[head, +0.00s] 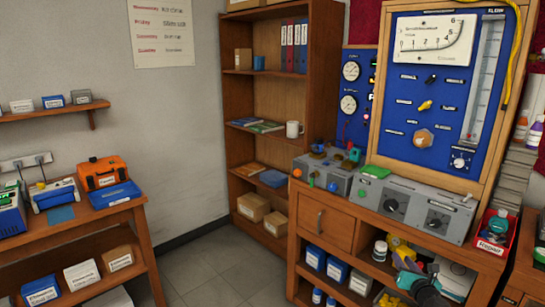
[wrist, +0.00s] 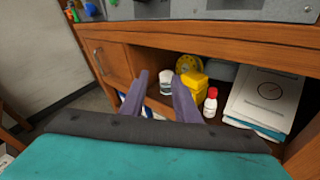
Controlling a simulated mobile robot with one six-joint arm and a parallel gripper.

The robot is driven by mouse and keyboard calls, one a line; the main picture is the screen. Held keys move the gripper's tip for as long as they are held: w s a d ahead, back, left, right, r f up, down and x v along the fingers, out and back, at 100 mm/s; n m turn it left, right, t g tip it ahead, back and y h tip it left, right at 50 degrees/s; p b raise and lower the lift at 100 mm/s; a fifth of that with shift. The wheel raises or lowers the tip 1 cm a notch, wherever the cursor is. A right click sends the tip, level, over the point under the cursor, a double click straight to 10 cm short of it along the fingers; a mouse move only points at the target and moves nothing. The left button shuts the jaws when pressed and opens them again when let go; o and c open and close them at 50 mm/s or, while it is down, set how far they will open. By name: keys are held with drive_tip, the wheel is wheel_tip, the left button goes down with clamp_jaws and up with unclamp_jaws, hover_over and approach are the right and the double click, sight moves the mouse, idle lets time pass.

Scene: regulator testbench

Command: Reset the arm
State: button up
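My gripper (wrist: 161,75) shows in the wrist view with its two purple-grey fingers apart and nothing held between them. It faces the open lower shelf of the wooden bench (wrist: 230,50). A white jar (wrist: 166,88) shows in the gap between the fingers, farther back on the shelf. In the head view a teal and dark part of my arm (head: 420,285) is low at the right, in front of the bench's shelf.
Near the fingers, the shelf holds a yellow object (wrist: 195,88), a white bottle with a red cap (wrist: 210,103) and a white booklet (wrist: 264,100). A wooden drawer (head: 325,221) is left of the shelf. Grey floor (head: 205,270) lies clear between the benches.

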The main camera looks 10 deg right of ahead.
drive_tip(key=w+a+f+m, duration=0.2)
drive_tip(key=w+a+f, duration=0.2)
drive_tip(key=a+f, duration=0.5)
drive_tip(key=s+a+f+m+g+p, duration=0.1)
drive_tip(key=s+a+f+m+g, duration=0.35)
drive_tip(key=a+f, duration=0.55)
drive_tip(key=s+a+f+m+g+p, duration=0.1)
drive_tip(key=s+a+f+m+g, duration=0.25)
drive_tip(key=a+f+m, duration=0.6)
drive_tip(key=s+a+f+m+g+y, duration=0.1)
drive_tip(key=s+a+f+m+g, duration=0.15)
drive_tip(key=s+f, duration=0.65)
drive_tip(key=s+a+f+m+g, duration=0.2)
drive_tip(key=s+f+m+g, duration=0.3)
drive_tip(key=s, duration=0.6)
drive_tip(key=s+a+m+g+y, duration=0.1)
drive_tip(key=s+a+m+g, duration=0.1)
drive_tip(key=s, duration=0.4)
drive_tip(key=s+a+m+g+y, duration=0.1)
drive_tip(key=s+a+m+g, duration=0.2)
drive_tip(key=s+m, duration=0.2)
drive_tip(key=shift+s+a+r+y, duration=0.25)
drive_tip(key=shift+s+y, duration=0.05)
drive_tip(key=shift+s, duration=0.85)
